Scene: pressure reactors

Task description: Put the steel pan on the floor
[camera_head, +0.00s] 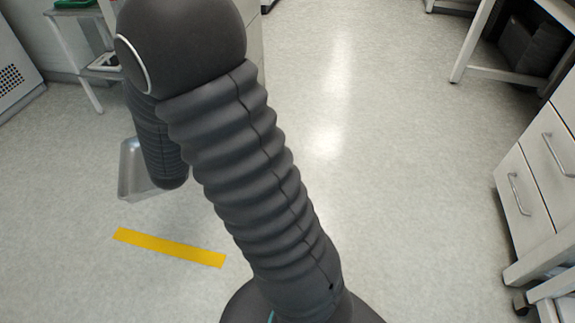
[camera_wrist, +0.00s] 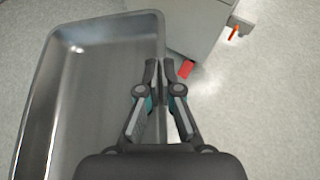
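The steel pan (camera_wrist: 100,28) is a rectangular, empty, shiny tray that fills the left of the wrist view. In the head view, part of the pan (camera_head: 130,172) shows left of my arm, over the pale floor; the rest is hidden behind the arm. My gripper (camera_wrist: 159,72) is at the pan's right rim, with one finger on each side of it. The fingers are close together and shut on the rim. I cannot tell whether the pan's base touches the floor (camera_head: 390,190).
A yellow strip (camera_head: 168,247) lies on the floor in front of the pan. A white table (camera_head: 70,40) stands at upper left, and drawers (camera_head: 530,185) stand at right. A grey cabinet (camera_wrist: 195,25) and a red object (camera_wrist: 186,69) are near the gripper in the wrist view. The middle floor is clear.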

